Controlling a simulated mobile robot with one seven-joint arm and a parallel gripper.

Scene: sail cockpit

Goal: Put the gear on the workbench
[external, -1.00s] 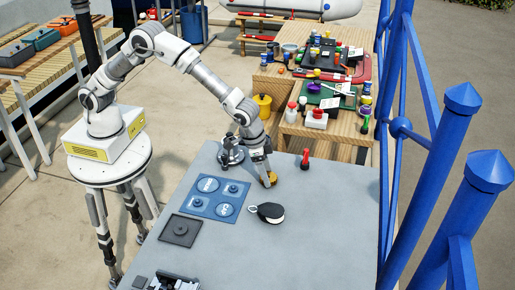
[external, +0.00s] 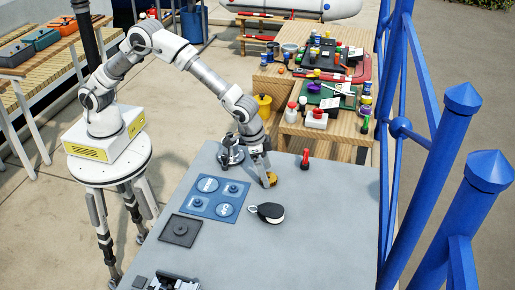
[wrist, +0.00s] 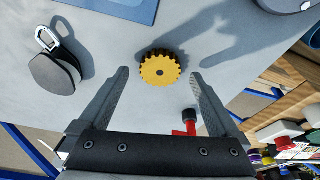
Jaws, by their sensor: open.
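The gear (external: 271,179) is a small golden-yellow toothed disc with a dark centre hole. It rests on the grey tabletop (external: 310,240), near its far edge. In the wrist view the gear (wrist: 160,69) shows between my fingertips, with a gap on both sides. My gripper (external: 268,182) is open and right at the gear in the external view, its fingers partly covering it. In the wrist view both fingers of my gripper (wrist: 160,74) are spread and empty. A wooden bench (external: 290,122) crowded with tools stands behind the grey table.
A black pulley block (external: 268,213) with a metal shackle lies in front of the gear. A red-and-black item (external: 305,159) stands to its right. A blue mat (external: 213,198) and a dark square plate (external: 181,230) lie left. Blue railings (external: 398,130) rise at right.

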